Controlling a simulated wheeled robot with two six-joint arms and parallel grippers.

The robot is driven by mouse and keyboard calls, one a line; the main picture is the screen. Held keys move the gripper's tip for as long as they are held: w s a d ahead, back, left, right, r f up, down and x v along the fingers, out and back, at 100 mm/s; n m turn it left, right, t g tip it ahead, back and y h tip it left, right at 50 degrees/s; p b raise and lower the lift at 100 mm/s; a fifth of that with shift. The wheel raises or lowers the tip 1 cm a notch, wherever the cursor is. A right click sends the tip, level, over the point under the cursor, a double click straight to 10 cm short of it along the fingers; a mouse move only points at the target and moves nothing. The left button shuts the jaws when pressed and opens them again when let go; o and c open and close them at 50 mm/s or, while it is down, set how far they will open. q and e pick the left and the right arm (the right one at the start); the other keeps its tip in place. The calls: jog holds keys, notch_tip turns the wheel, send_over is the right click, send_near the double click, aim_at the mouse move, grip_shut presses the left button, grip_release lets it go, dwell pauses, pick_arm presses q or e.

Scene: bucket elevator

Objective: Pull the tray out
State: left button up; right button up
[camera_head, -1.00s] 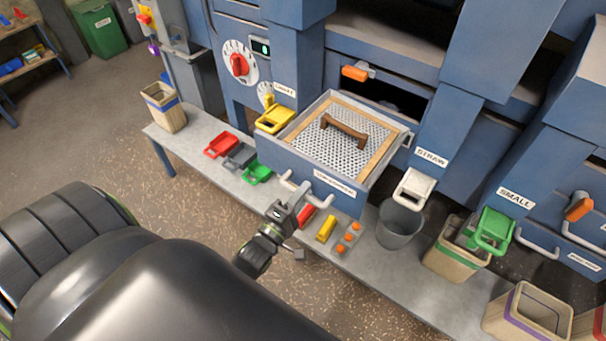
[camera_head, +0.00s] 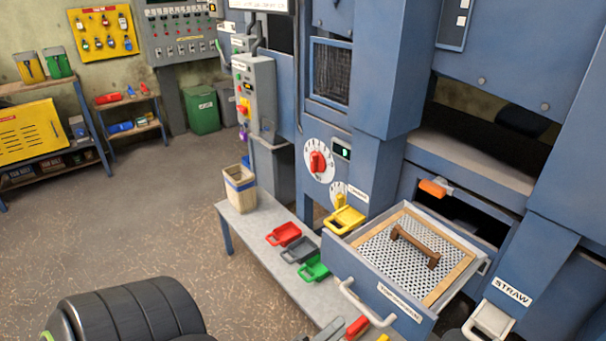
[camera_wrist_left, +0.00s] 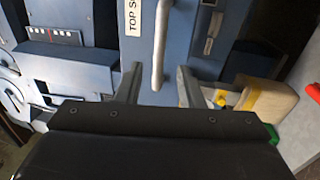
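The tray is a blue-fronted drawer (camera_head: 372,283) with a perforated screen and a brown wooden grip (camera_head: 415,245) inside it. It stands out from the blue machine. Its light bar handle (camera_head: 362,303) runs across the front; in the left wrist view the handle (camera_wrist_left: 160,45) lies ahead of and between the finger lines. My left gripper (camera_head: 328,331) shows only partly at the bottom edge of the head view, just short of the handle. My right gripper is not in view.
A grey bench (camera_head: 262,250) below holds red (camera_head: 284,234), grey (camera_head: 300,249) and green (camera_head: 314,268) scoops and a bin (camera_head: 240,188). A yellow spout (camera_head: 344,219) sits beside the drawer's left side. A white spout (camera_head: 490,320) is at right. Open floor lies left.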

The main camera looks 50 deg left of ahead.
pick_arm(q)
jog(key=s+f+b, duration=0.1)
jog(key=s+b, duration=0.1)
jog(key=s, duration=0.7)
jog(key=shift+a+f, duration=0.15)
jog(key=shift+f, duration=0.15)
jog(key=s+a+f+m+g+y, duration=0.15)
jog(key=f+m+g, duration=0.25)
jog(key=f, duration=0.9)
jog(key=s+a+f+m+g+y, duration=0.1)
jog(key=s+f+m+g, duration=0.3)
jog(key=f, duration=0.9)
jog(key=s+f+m+g, duration=0.9)
jog(key=s+f+g, duration=0.2)
jog(key=s+f, duration=0.3)
notch_tip(320, 180, down, 2)
jog(key=shift+s+d+f+h, duration=0.1)
jog(key=shift+s+d+h, duration=0.05)
jog(key=shift+s+h, duration=0.25)
